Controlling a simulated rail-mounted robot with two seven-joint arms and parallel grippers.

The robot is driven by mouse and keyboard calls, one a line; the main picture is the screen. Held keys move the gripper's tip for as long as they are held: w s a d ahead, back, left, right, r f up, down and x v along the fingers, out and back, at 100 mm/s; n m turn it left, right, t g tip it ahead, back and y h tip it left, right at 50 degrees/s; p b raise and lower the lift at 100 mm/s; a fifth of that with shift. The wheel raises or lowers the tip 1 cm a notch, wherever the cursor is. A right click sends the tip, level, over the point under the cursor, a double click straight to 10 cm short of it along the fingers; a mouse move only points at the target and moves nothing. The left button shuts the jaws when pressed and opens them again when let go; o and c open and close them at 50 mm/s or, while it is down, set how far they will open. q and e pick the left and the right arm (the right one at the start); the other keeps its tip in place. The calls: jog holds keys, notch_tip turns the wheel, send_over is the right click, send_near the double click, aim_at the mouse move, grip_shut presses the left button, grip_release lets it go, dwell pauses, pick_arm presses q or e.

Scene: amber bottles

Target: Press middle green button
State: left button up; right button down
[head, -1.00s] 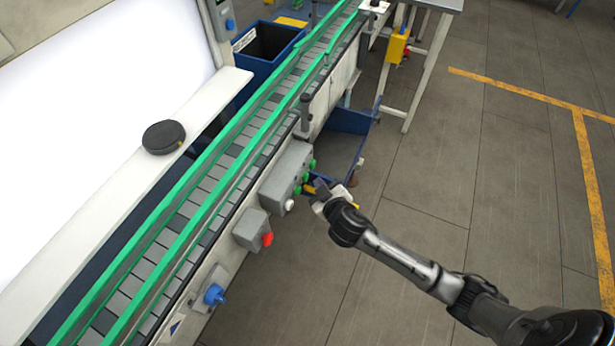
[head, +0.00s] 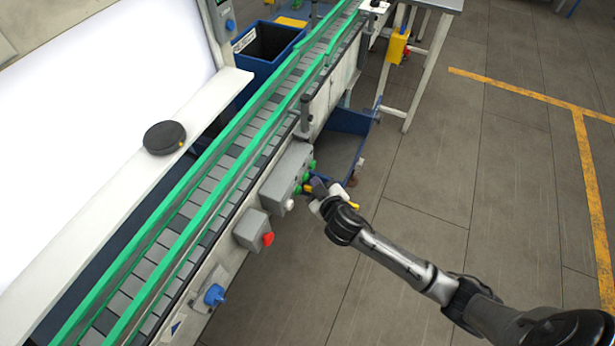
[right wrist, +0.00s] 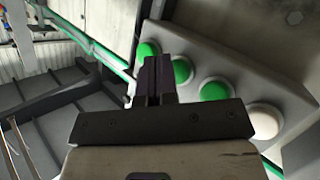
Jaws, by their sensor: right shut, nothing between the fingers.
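The grey button box (head: 284,178) is fixed to the side of the conveyor. It carries a row of three green buttons and one white button (head: 290,205). In the right wrist view the middle green button (right wrist: 183,71) lies between the upper green button (right wrist: 148,51) and the lower green button (right wrist: 215,91), with the white button after them. My right gripper (head: 317,187) is shut and empty, close beside the green buttons. In the right wrist view its dark fingers (right wrist: 157,72) partly overlap the middle green button's left edge; I cannot tell whether they touch it. My left gripper is out of view.
A smaller grey box with a red button (head: 267,239) and a blue knob (head: 214,294) sit nearer along the conveyor (head: 190,207). A blue bin (head: 343,147) stands low behind my right gripper. The floor to the right is clear.

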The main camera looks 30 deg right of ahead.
dwell(0.4)
jog(key=shift+w+a, duration=0.25)
jog(key=shift+w, duration=0.1)
dwell(0.4)
jog(key=shift+s+d, duration=0.15)
jog(key=shift+s, duration=0.05)
dwell(0.3)
jog(key=shift+s+d+p, duration=0.35)
jog(key=shift+s+p, duration=0.1)
jog(key=shift+s, duration=0.1)
jog(key=s, duration=0.1)
jog(key=s+d+p, duration=0.1)
jog(key=s, duration=0.1)
jog(key=s+d, duration=0.1)
jog(key=shift+s+d, duration=0.15)
jog(key=shift+d, duration=0.1)
